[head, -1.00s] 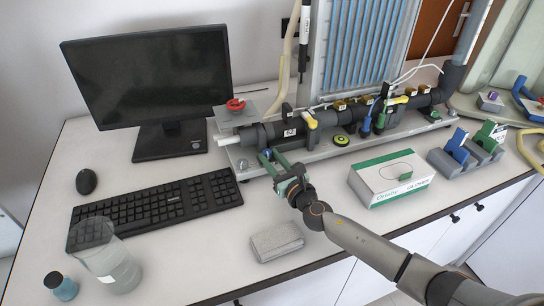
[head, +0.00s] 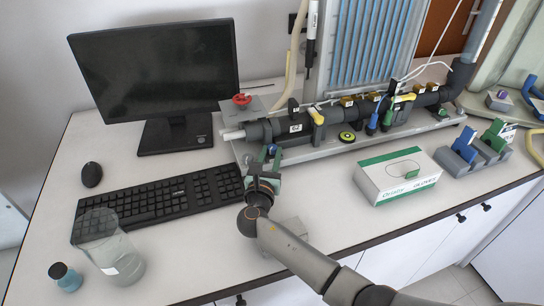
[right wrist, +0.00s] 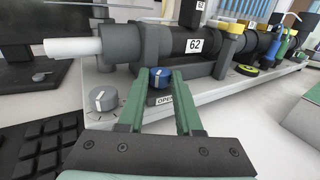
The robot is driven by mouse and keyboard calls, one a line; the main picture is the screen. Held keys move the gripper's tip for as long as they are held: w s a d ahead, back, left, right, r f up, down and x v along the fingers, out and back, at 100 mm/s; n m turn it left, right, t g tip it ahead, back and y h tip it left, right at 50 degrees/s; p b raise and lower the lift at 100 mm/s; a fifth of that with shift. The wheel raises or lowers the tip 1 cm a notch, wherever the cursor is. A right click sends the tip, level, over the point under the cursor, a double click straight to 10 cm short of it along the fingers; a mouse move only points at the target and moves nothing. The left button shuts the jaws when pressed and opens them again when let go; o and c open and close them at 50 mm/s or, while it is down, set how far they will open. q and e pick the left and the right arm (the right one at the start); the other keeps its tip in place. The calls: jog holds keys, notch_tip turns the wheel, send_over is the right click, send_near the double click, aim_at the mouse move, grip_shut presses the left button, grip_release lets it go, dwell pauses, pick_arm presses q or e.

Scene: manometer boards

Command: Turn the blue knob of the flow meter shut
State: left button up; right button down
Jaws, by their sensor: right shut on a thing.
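The blue knob (right wrist: 160,77) with a white pointer line is on the front of the flow meter base, above an "OPEN" label (right wrist: 166,99). My right gripper (right wrist: 160,88) has its green fingers on both sides of the knob and is shut on it. In the head view the right gripper (head: 269,154) reaches the left front of the flow meter (head: 330,119), and its fingers partly hide the blue knob (head: 272,148). My left gripper is not in view.
A grey knob (right wrist: 103,94) sits left of the blue one. A keyboard (head: 157,203) lies left of my arm, a monitor (head: 155,72) behind it. A glove box (head: 397,175) stands to the right.

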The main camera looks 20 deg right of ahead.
dwell(0.5)
jog(key=c, duration=0.6)
grip_release()
